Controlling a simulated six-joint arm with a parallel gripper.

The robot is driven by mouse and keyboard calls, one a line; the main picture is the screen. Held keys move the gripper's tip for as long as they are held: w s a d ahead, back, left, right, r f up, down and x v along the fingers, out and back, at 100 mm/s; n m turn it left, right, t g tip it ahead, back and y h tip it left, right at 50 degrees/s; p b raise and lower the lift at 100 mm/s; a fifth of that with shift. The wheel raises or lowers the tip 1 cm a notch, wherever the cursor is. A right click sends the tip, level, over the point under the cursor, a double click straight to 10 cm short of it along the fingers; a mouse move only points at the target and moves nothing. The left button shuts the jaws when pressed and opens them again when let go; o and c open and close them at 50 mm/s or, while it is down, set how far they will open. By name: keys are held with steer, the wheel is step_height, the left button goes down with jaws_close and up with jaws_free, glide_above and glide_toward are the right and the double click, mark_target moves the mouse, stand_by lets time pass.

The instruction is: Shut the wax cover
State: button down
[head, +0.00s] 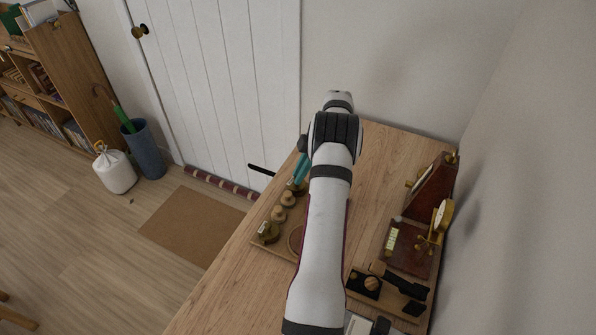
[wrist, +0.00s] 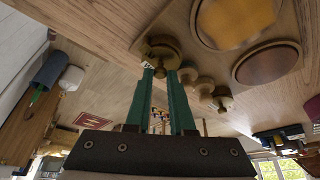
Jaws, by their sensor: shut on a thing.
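My gripper (head: 302,169) has teal fingers and is low over the left edge of the wooden desk, partly behind my arm. In the wrist view my gripper (wrist: 160,72) has its fingertips on a round brass piece (wrist: 160,47) at the tray's corner, and is shut on it. Beside it is a round wooden rim with an orange, wax-like surface (wrist: 238,18), and a smaller rim with a dark brown disc (wrist: 267,63). The brown disc's rim shows in the head view (head: 294,240), partly behind my arm. I cannot tell which part is the wax cover.
Small brass-and-wood knobs (head: 278,213) stand along the tray's left side, with a brass piece (head: 268,232) nearer. A metronome-like wooden case (head: 432,188), a brown box (head: 407,248) and black items (head: 405,286) stand to the right. The desk's far part is clear.

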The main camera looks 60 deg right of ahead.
steer(key=shift+s+d+n, duration=0.1)
steer(key=shift+s+n, duration=0.1)
steer(key=shift+n, duration=0.6)
steer(key=shift+g, duration=0.3)
steer(key=c, duration=0.8)
jaws_free()
steer(key=v, duration=1.2)
steer(key=shift+d, duration=0.2)
